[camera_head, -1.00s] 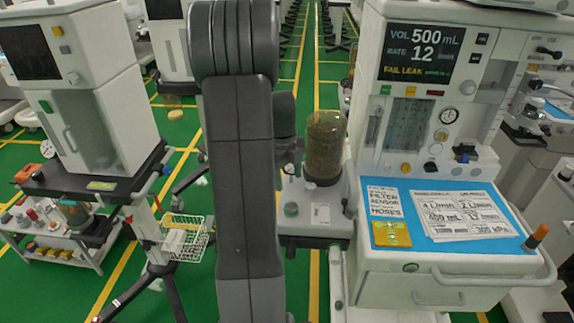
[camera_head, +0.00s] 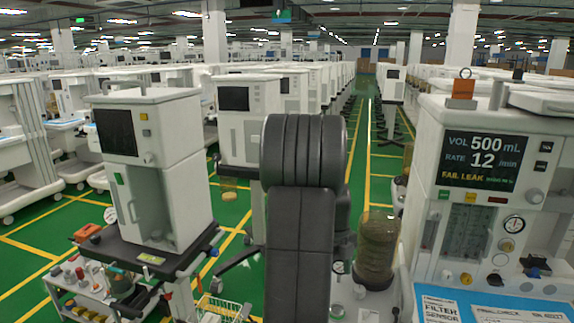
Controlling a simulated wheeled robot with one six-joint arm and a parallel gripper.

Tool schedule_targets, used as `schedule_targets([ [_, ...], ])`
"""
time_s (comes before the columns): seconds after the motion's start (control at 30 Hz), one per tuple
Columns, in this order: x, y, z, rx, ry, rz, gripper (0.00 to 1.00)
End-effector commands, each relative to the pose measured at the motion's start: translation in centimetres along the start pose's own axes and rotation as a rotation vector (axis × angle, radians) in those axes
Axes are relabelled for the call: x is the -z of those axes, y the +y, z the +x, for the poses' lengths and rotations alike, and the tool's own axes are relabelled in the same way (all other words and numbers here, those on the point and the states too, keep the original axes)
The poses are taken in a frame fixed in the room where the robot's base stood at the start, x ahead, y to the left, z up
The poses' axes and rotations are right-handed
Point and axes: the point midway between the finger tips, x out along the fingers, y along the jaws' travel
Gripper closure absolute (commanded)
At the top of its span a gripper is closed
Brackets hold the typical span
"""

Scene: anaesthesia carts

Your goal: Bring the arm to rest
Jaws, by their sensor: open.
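My arm (camera_head: 302,210) stands upright in the middle of the view, its dark grey links rising from the bottom edge to a rounded joint at the top. My gripper is not in view. The arm hides part of the aisle and of the machines behind it. The anaesthesia machine (camera_head: 470,215) at the right shows 500 mL, 12 /min and FAIL LEAK. A brownish clear canister (camera_head: 377,250) stands to its left, just right of my arm.
A white machine (camera_head: 160,185) stands on a dark cart top at the left, with a small trolley (camera_head: 95,295) of bottles below. A wire basket (camera_head: 222,308) sits low beside it. Rows of machines fill the hall. A green aisle (camera_head: 375,150) with yellow lines runs back.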

Motion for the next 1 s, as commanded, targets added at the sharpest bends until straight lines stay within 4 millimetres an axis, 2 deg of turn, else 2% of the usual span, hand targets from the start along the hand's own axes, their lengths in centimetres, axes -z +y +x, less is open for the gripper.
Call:
schedule_targets([
  [0.1, 0.1, 0.1, 2.5, -0.004, 0.005, 0.0, 0.38],
  [0.53, 0.1, 0.1, 11.1, -0.004, 0.003, -0.001, 0.38],
  [0.8, 0.0, 0.1, 11.0, 0.024, -0.001, -0.196, 0.38],
  [1.0, 0.0, 0.1, 11.0, 0.032, -0.001, -0.26, 0.38],
])
